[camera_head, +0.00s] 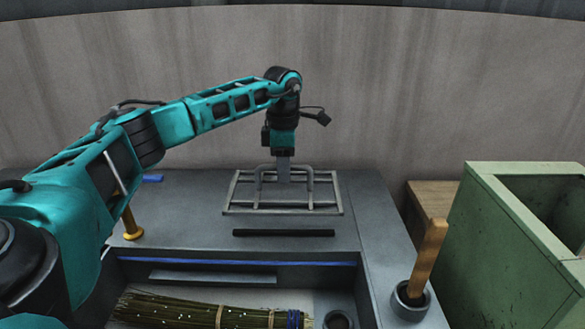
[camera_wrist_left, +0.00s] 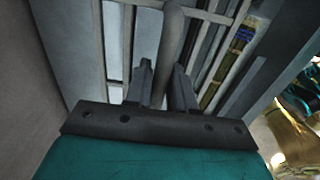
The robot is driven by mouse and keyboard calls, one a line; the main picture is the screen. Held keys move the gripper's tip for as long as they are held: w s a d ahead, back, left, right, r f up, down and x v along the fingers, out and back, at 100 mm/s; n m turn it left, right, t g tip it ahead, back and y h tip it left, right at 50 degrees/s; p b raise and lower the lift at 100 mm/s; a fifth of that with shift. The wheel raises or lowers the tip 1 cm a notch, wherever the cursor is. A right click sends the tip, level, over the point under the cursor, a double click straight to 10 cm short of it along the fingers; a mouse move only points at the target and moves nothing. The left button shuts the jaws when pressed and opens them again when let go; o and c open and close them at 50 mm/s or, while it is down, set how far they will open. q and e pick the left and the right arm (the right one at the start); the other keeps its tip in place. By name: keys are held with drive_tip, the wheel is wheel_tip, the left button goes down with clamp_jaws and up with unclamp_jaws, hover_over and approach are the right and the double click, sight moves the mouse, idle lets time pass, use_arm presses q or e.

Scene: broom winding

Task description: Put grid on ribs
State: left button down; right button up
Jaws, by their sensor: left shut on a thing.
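The grid (camera_head: 238,196) is a grey metal frame of bars with a raised handle, at the back middle of the grey worktop in the head view. My left gripper (camera_head: 284,180) points down and is shut on the grid's handle; the fingers lie on both sides of the handle bar (camera_wrist_left: 172,35) in the left wrist view. I cannot tell whether the grid touches the surface below it. A dark raised strip (camera_head: 283,233) lies just in front of the grid and may be a rib; any others are not clear. My right gripper is not in view.
A recessed bay in front holds a bundle of green stalks (camera_head: 180,310) with bands. A grey cup (camera_head: 410,300) with a wooden handle (camera_head: 428,258) stands right, beside a green bin (camera_head: 490,240). A yellow peg (camera_head: 131,222) stands left. The wall is close behind.

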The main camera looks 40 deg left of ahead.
sight(284, 189)
use_arm(q)
drive_tip(key=shift+f+b, duration=0.4)
drive_tip(key=shift+b, duration=0.15)
drive_tip(key=shift+f+b, duration=0.65)
drive_tip(key=shift+b, duration=0.05)
drive_tip(key=shift+f, duration=1)
drive_tip(key=shift+f+b, duration=0.6)
drive_tip(key=shift+f, duration=0.55)
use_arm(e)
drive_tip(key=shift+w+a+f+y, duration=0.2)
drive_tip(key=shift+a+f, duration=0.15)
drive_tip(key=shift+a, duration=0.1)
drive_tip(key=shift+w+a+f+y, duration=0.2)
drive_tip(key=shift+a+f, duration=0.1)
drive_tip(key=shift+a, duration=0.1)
